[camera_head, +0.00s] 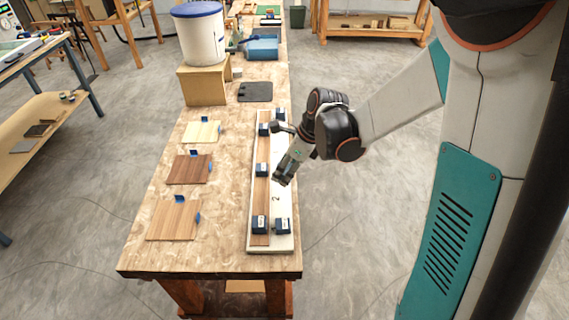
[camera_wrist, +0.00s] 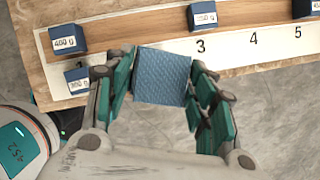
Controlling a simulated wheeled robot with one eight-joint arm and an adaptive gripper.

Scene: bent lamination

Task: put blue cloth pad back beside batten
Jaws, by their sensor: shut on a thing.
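The blue cloth pad (camera_wrist: 162,77), a squarish block with a woven face, is between the two fingers of my gripper (camera_wrist: 164,95), which is shut on it. In the head view my gripper (camera_head: 284,178) is over the right side of the long white board (camera_head: 274,242), around the number 2. The brown wooden batten (camera_head: 262,196) runs along the board's left side, to the left of my gripper. In the wrist view the pad hides part of the board; whether it touches the board I cannot tell.
Dark blue weight blocks stand on the batten, among them a 400 g block (camera_wrist: 68,39) and a 350 g block (camera_wrist: 202,16). A 300 g block (camera_wrist: 77,80) stands on the white board near its end. Three wooden panels, one being (camera_head: 172,226), lie at the table's left.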

